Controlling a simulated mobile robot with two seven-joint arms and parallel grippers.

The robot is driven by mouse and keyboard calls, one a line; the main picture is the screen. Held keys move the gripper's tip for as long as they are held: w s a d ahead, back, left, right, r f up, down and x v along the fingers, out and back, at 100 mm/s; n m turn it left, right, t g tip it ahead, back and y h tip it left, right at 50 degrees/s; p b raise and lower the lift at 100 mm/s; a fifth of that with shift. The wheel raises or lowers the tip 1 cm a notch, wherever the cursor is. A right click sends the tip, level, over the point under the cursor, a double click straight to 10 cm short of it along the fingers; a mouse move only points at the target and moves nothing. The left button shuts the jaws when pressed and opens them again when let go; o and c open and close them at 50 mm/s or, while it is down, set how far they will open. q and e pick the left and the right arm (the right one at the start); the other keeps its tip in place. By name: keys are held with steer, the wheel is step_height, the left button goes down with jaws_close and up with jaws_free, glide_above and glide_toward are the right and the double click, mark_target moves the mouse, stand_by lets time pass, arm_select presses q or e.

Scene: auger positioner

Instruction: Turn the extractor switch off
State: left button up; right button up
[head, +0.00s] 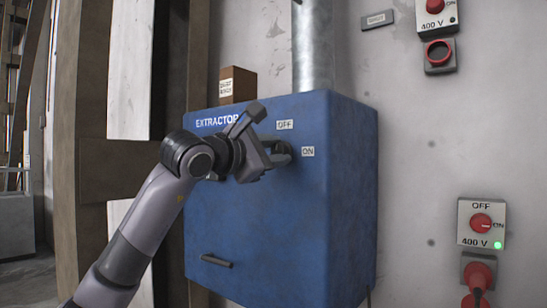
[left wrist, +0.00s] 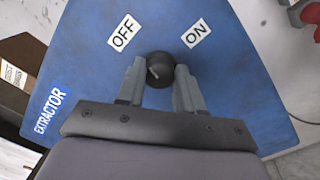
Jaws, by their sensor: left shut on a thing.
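The extractor (head: 330,220) is a blue wall box with a white EXTRACTOR label. Its switch is a round dark knob (left wrist: 158,68), seen in the left wrist view below the OFF label (left wrist: 124,33) and the ON label (left wrist: 196,33). A short pale mark shows on the knob, but I cannot tell which label it points to. My left gripper (head: 276,152) is at the front of the box, its two grey fingers shut on the knob from both sides. In the head view the gripper hides most of the knob. My right gripper is in neither view.
A dark handle (head: 216,261) sticks out low on the box. A metal duct (head: 313,45) rises from its top. On the wall at right are a 400 V switch (head: 481,222) with a green light and a red plug (head: 479,276). Timber posts stand at left.

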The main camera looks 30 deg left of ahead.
arm_select(q)
steer(key=shift+n, duration=1.1)
steer(key=o, duration=1)
steer(key=shift+o, duration=0.2)
steer(key=shift+b, duration=0.3)
